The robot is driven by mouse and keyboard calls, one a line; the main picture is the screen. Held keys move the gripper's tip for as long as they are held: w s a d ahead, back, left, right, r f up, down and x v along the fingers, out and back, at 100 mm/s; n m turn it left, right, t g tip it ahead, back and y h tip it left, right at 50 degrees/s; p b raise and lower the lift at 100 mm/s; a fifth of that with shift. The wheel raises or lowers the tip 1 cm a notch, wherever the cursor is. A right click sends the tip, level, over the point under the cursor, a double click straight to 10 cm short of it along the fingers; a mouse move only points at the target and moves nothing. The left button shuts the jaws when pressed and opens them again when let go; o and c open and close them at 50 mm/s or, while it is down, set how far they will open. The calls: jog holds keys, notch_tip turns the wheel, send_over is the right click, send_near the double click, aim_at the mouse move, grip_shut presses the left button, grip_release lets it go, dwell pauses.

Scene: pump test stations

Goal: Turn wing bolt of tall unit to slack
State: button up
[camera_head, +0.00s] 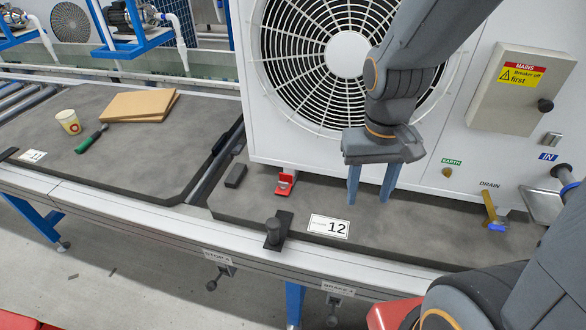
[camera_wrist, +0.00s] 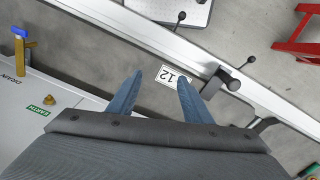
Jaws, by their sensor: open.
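The tall white unit (camera_head: 428,150) with a large round fan grille stands on a grey mat. A small brass bolt (camera_head: 447,172) sits low on its front by the green EARTH label; it also shows in the wrist view (camera_wrist: 49,100). Its wing shape and turn angle are too small to tell. My gripper (camera_head: 369,203) is open and empty, fingers pointing down in front of the unit's lower front, left of the bolt. In the wrist view, the open fingers (camera_wrist: 160,78) are apart from the bolt, which lies to their left.
A brass drain valve with a blue handle (camera_head: 496,226) is right of the bolt. A grey box with a MAINS label (camera_head: 520,90) juts out above. A red clamp (camera_head: 285,183) and black post (camera_head: 278,230) stand left. The mat near plate 12 (camera_head: 329,226) is mostly clear.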

jog(key=w+a+f+h, duration=0.1)
jog(key=w+f, duration=0.1)
jog(key=w, duration=0.3)
jog(key=m+t+b, duration=0.1)
jog(key=m+t, duration=0.3)
send_near(283, 182)
jog(key=f, duration=0.1)
jog(key=b+x, duration=0.1)
jog(key=x, duration=0.6)
jog(key=shift+w+d+f, duration=0.1)
jog(key=shift+w+f, duration=0.15)
jog(key=shift+f, duration=0.1)
jog(key=shift+c, duration=0.2)
jog(key=c, duration=1)
